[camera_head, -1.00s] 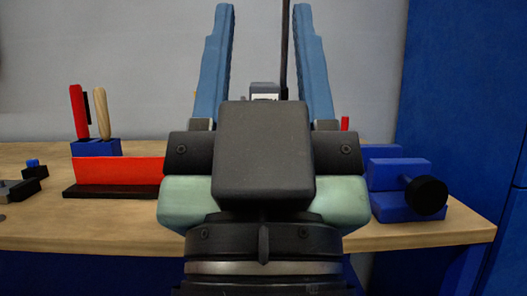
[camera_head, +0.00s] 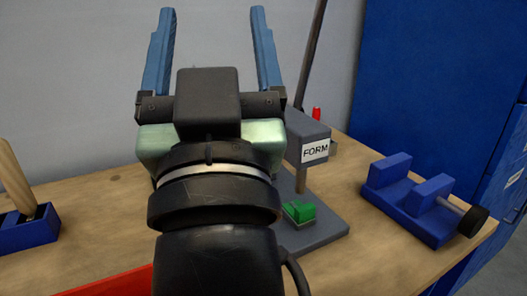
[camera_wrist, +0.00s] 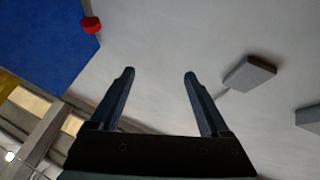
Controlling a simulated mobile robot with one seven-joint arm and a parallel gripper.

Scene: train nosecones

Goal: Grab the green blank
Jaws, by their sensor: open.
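The green blank (camera_head: 299,211) is a small stepped block. It sits on the dark grey base (camera_head: 318,233) of the press labelled FORM (camera_head: 315,151), below the press head. My gripper (camera_head: 208,12) is raised in front of the press in the head view, with its two blue fingers pointing up and spread apart with nothing between them. The fingers also show apart and empty in the wrist view (camera_wrist: 159,73). The green blank is not in the wrist view. My arm hides part of the press and its base in the head view.
A blue vise (camera_head: 425,208) with a black knob stands right of the press. A blue holder (camera_head: 28,227) with a wooden handle is at the left, and a red strip (camera_head: 108,285) lies at the front. A blue cabinet (camera_head: 440,90) stands at the right. Bare bench (camera_head: 100,205) lies behind the arm.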

